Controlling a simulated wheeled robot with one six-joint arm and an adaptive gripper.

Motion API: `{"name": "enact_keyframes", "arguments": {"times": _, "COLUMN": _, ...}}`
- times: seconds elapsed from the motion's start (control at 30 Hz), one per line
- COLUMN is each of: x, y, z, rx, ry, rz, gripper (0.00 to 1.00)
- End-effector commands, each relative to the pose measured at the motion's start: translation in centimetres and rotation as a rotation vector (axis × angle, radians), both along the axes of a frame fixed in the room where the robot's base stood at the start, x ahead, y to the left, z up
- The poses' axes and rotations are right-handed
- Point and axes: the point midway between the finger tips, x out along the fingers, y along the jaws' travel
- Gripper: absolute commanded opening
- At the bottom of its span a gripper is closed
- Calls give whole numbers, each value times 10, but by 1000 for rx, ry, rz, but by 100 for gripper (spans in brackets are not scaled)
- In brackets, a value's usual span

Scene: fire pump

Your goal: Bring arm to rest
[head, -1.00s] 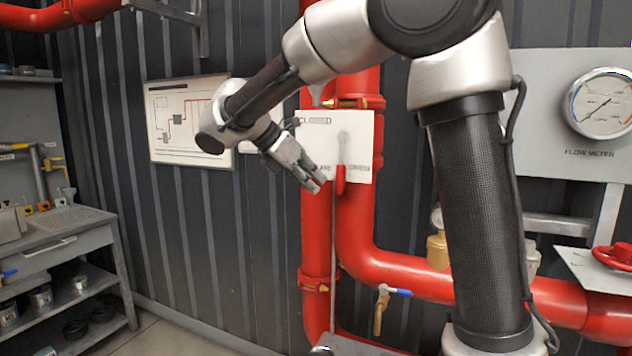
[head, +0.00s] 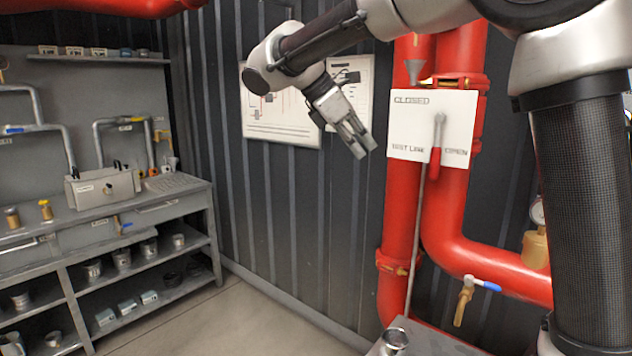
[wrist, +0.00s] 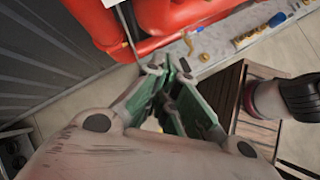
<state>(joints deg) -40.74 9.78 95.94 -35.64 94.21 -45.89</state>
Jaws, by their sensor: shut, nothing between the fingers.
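My gripper (head: 359,143) hangs from my bent arm in the head view, pointing down and to the right. It is empty, with its fingers together. It is left of the white sign plate (head: 405,124) with the red-handled lever (head: 436,150), and appears apart from it. In the wrist view my gripper (wrist: 168,82) shows its green-lined fingers over the floor area, with nothing held between them.
Red pipes (head: 398,235) run down the wall at the right, with a blue-handled valve (head: 466,295) low on them. A grey workbench (head: 115,215) with shelves stands at the left. Wall diagrams (head: 285,125) hang behind my gripper. The floor (head: 225,320) between is clear.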

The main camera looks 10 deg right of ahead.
Motion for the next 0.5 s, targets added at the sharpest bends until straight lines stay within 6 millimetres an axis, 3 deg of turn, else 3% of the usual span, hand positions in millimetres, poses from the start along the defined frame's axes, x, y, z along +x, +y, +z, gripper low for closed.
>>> {"name": "enact_keyframes", "arguments": {"times": 0.1, "x": -16, "y": 5, "z": -49, "rx": 138, "ry": -60, "rz": -116, "gripper": 0}}
{"name": "enact_keyframes", "arguments": {"times": 0.17, "x": -32, "y": -6, "z": -69, "rx": 242, "ry": -106, "rz": -227, "gripper": 0}}
{"name": "enact_keyframes", "arguments": {"times": 0.37, "x": -89, "y": -58, "z": -107, "rx": 520, "ry": -238, "rz": -613, "gripper": 0}}
{"name": "enact_keyframes", "arguments": {"times": 0.5, "x": -140, "y": -103, "z": -127, "rx": 707, "ry": -348, "rz": -926, "gripper": 0}}
